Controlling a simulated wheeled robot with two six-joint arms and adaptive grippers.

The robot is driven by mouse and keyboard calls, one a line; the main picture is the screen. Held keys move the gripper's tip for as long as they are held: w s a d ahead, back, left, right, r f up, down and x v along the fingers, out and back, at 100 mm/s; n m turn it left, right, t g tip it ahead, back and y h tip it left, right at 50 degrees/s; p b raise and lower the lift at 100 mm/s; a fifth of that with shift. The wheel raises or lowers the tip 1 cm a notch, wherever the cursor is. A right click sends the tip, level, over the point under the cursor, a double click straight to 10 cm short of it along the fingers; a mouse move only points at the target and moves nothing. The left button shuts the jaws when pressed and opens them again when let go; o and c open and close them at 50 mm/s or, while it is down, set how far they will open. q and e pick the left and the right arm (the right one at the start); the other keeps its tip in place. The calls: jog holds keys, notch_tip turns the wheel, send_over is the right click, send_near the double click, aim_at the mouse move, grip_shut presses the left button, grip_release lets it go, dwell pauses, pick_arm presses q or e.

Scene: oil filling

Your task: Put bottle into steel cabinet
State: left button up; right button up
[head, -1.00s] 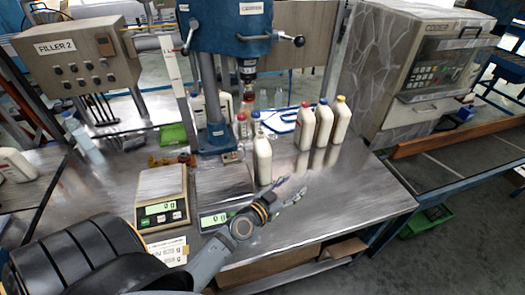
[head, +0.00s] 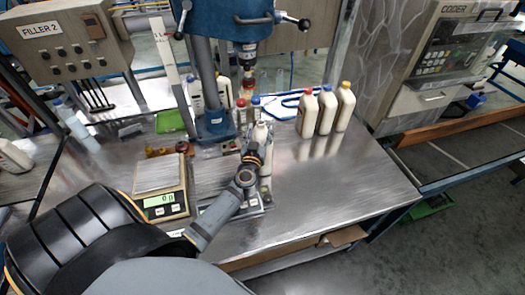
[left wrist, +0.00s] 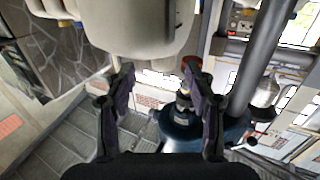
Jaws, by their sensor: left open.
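A cream bottle (head: 266,163) stands upright on the scale in front of the filling machine, partly hidden by my left arm. My left gripper (head: 258,145) is close against this bottle in the head view. In the left wrist view a cream bottle (left wrist: 135,28) fills the top, just beyond the two spread fingers of my left gripper (left wrist: 160,82). The gripper is open, and whether a finger touches the bottle cannot be told. I cannot make out a steel cabinet with certainty. My right gripper is not in view.
Cream bottles with red (head: 306,112), blue (head: 326,110) and yellow (head: 345,107) caps stand in a row on the steel table (head: 335,185). A second scale (head: 161,180) stands left. The coder machine (head: 445,70) stands at the right. The table's front right is clear.

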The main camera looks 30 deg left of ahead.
aim_at(260, 127)
pick_arm(q)
jog(key=x, duration=0.5)
jog(key=shift+s+a+f+b, duration=0.1)
jog(key=shift+a+f+b, duration=0.05)
jog(key=shift+f+b, duration=0.2)
jog(key=shift+s+r, duration=0.2)
jog(key=c, duration=0.3)
grip_shut()
